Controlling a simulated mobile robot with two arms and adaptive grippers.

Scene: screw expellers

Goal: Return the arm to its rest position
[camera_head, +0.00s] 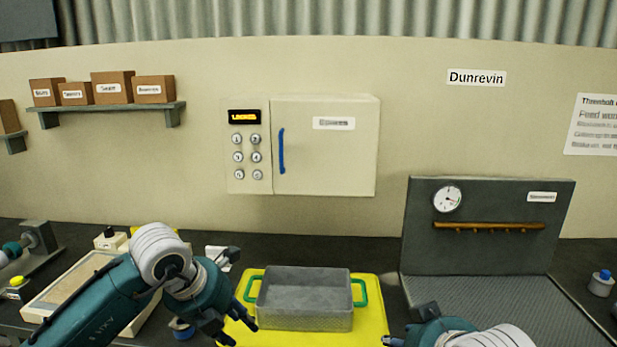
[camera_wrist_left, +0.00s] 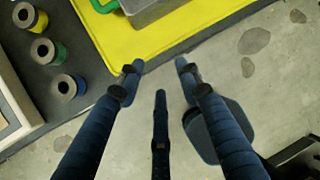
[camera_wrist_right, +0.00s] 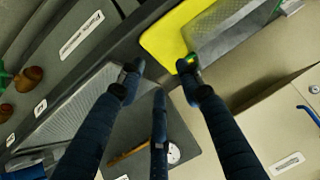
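My left arm comes in from the left in the head view. Its gripper (camera_head: 238,327) is open and empty at the left front of the yellow mat (camera_head: 375,320). In the left wrist view its spread fingers (camera_wrist_left: 160,67) are above the mat's edge and the floor, holding nothing. My right gripper (camera_head: 393,341) is partly cut off at the bottom of the head view, right of the mesh basket (camera_head: 305,300). In the right wrist view its fingers (camera_wrist_right: 161,66) are spread and empty. The basket stands on the mat with green handles at its ends.
A closed wall cabinet (camera_head: 335,160) with a keypad hangs behind the counter. A dark panel with a gauge (camera_head: 448,199) stands at right behind a ribbed plate (camera_head: 500,305). Several colored spools (camera_wrist_left: 42,47) stand left of the mat. A shelf (camera_head: 100,109) holds boxes.

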